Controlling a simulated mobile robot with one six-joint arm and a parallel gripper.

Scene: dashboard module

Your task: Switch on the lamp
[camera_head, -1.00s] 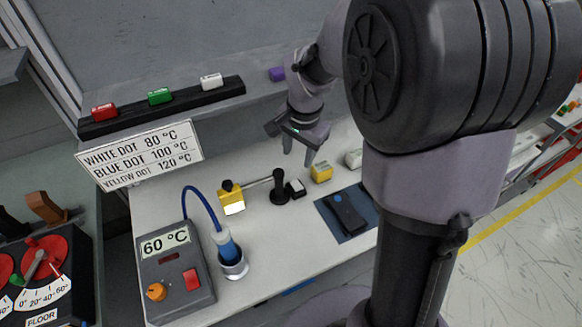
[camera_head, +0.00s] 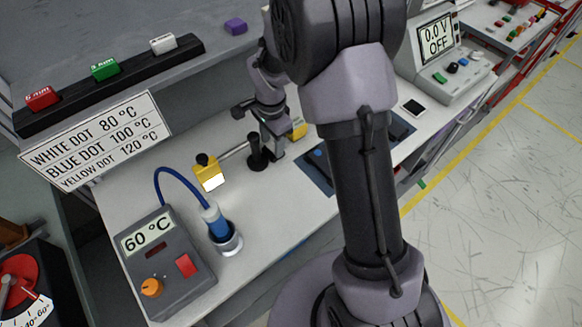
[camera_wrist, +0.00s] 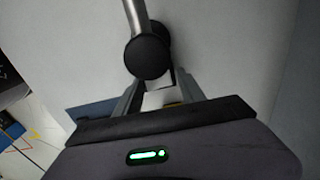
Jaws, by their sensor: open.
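The lamp has a yellow head (camera_head: 208,172) with a white face, on a metal rod that runs to a black post (camera_head: 257,153) on the bench. The post's round black top (camera_wrist: 147,57) and its rod show in the wrist view. My gripper (camera_head: 275,148) points down just right of the post. In the wrist view my gripper (camera_wrist: 159,86) is open, with a small white-topped block (camera_wrist: 160,98) showing between its fingers. In the head view my gripper hides this block. I cannot tell whether the fingers touch it.
A grey control box (camera_head: 168,262) reading 60 °C and a blue-handled tool in a holder (camera_head: 229,243) stand at the bench's front left. A yellow block (camera_head: 299,128) is close behind my gripper. A blue mat (camera_head: 318,170) lies to the right, partly hidden by my arm.

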